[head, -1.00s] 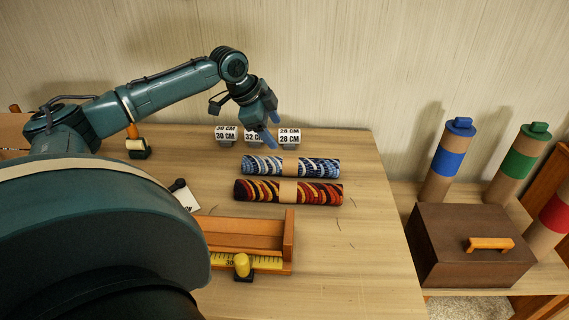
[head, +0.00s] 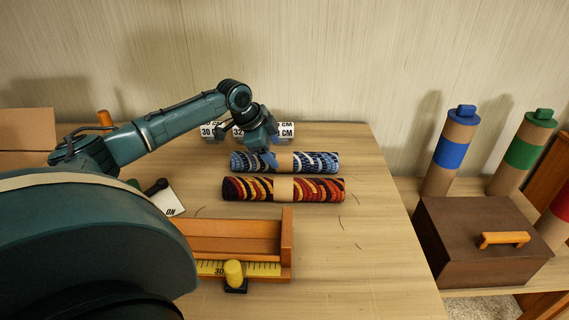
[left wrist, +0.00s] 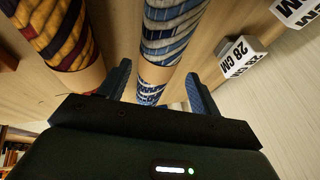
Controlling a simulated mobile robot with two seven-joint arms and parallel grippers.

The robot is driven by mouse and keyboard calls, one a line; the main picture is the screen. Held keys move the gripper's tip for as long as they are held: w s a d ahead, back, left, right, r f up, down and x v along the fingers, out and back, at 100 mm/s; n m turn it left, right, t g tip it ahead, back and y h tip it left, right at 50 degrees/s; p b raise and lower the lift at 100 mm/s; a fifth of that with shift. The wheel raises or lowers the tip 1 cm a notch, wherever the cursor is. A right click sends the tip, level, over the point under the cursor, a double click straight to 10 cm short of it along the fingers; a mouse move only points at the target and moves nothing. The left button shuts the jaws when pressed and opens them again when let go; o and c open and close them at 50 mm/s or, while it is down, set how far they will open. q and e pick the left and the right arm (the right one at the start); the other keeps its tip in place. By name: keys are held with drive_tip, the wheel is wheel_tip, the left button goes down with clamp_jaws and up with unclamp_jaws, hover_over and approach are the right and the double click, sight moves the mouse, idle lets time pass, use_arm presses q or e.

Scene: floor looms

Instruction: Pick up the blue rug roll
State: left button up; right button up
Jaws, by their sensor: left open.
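The blue rug roll (head: 319,162), blue and white striped with a brown paper band, lies on the wooden table. It also shows in the left wrist view (left wrist: 165,35). My left gripper (head: 270,154) is open over the middle of this roll, at its paper band. In the left wrist view the two blue fingers of my left gripper (left wrist: 160,92) stand on either side of the roll, with the roll and its band showing between them. Whether the fingers touch it I cannot tell. My right gripper is not in view.
A red and yellow rug roll (head: 325,190) lies close in front. Behind stand size labels, including 28 CM (left wrist: 240,55), partly hidden by my arm. An orange wooden tray (head: 287,245) with a yellow ruler is nearer. A brown box (head: 470,250) and capped tubes stand right.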

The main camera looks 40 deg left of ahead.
sight(280, 155)
use_arm(q)
drive_tip(key=x, duration=0.5)
drive_tip(key=shift+w+d+r+b, duration=0.1)
drive_tip(key=shift+d+b, duration=0.1)
drive_tip(key=shift+b, duration=0.15)
drive_tip(key=shift+c, duration=0.4)
drive_tip(key=shift+r, duration=0.1)
drive_tip(key=c, duration=0.9)
